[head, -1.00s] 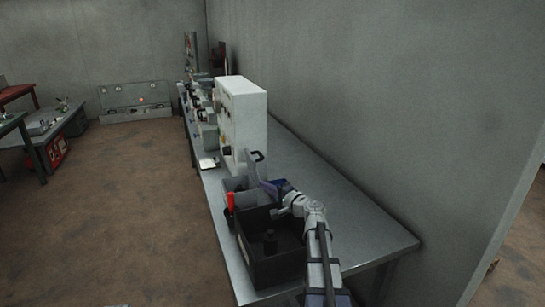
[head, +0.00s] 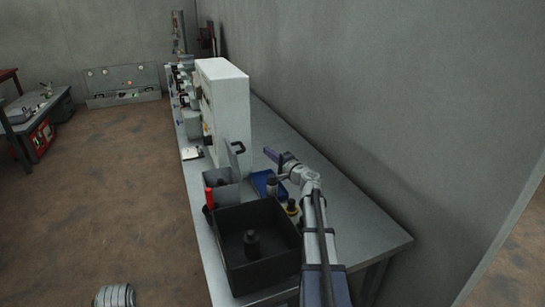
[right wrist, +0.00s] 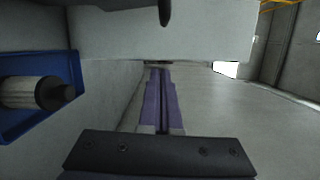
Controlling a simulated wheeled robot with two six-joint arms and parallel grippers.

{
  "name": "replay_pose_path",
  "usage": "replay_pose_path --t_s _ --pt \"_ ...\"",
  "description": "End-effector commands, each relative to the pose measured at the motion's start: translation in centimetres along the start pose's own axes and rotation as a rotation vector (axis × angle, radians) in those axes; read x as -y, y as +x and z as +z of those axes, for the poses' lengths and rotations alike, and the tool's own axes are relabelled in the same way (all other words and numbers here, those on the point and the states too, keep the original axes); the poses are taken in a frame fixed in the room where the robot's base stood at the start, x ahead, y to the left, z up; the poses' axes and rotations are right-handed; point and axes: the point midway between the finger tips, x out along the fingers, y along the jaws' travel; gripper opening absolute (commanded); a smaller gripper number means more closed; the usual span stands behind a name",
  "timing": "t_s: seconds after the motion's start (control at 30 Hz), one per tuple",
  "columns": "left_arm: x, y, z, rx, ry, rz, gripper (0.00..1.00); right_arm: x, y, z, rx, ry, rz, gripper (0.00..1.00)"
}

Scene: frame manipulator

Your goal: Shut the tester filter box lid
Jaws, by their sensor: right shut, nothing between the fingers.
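The filter box (head: 219,194) is a small grey open box on the bench, beside the tall white cabinet. Its lid (head: 236,162) stands upright at the back of the box, with a black handle (head: 238,147) at its top. My right gripper (head: 270,155) is shut and empty, to the right of the lid and apart from it in the head view. In the right wrist view its purple fingers (right wrist: 158,72) are together below a pale panel (right wrist: 150,38) with a dark handle, probably the lid. My left gripper is not in view.
A black bin (head: 222,234) with a dark cylinder stands in front of the box. A red-handled tool (head: 209,198) is at the box's left. A blue tray (head: 257,183) holding a filter lies right of the box. The bench (head: 350,230) is clear toward the wall.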

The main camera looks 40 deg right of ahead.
Motion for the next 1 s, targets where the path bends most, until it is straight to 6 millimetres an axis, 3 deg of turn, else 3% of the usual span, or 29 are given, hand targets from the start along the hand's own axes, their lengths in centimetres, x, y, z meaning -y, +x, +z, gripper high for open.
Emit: replay_pose_path --t_s 0.03,0.23,0.5,1.0 --pt "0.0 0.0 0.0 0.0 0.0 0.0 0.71 0.0 1.5 -0.2 0.003 0.0 0.0 0.0" --pt "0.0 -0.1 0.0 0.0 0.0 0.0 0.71 0.0 5.4 -0.1 0.003 0.0 0.0 0.0" --pt "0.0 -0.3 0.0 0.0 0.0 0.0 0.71 0.0 5.6 3.3 0.001 0.0 0.0 0.0" --pt "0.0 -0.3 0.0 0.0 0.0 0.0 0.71 0.0 5.8 3.9 0.001 -0.001 0.0 0.0"
